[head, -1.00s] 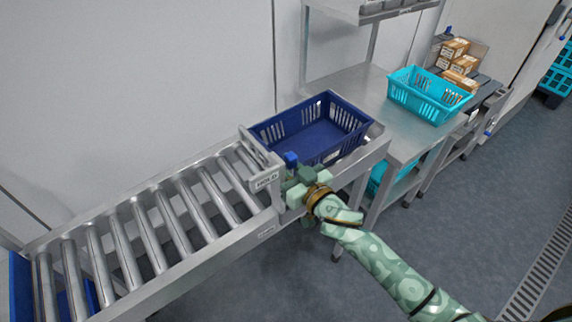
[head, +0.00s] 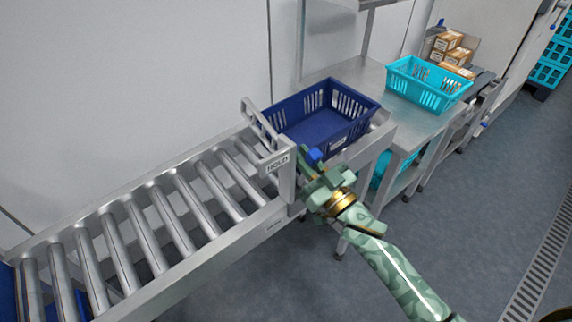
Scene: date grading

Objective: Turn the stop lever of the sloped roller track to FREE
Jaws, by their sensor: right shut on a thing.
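The sloped roller track (head: 150,275) runs from the lower left up to the middle. A grey stop gate with a plate (head: 278,163) reading HOLD stands across its upper right end. The stop lever, with a blue knob (head: 315,155), is at the near side of this gate. My right gripper (head: 311,181) is shut on the stop lever just below the knob. Its green fingers hide most of the lever. My left gripper is not in view.
A dark blue crate (head: 322,130) sits right behind the gate. A turquoise crate (head: 405,83) stands on the steel table (head: 375,75) beyond, with cardboard boxes (head: 456,57) further back. Grey floor (head: 450,215) is open at the right.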

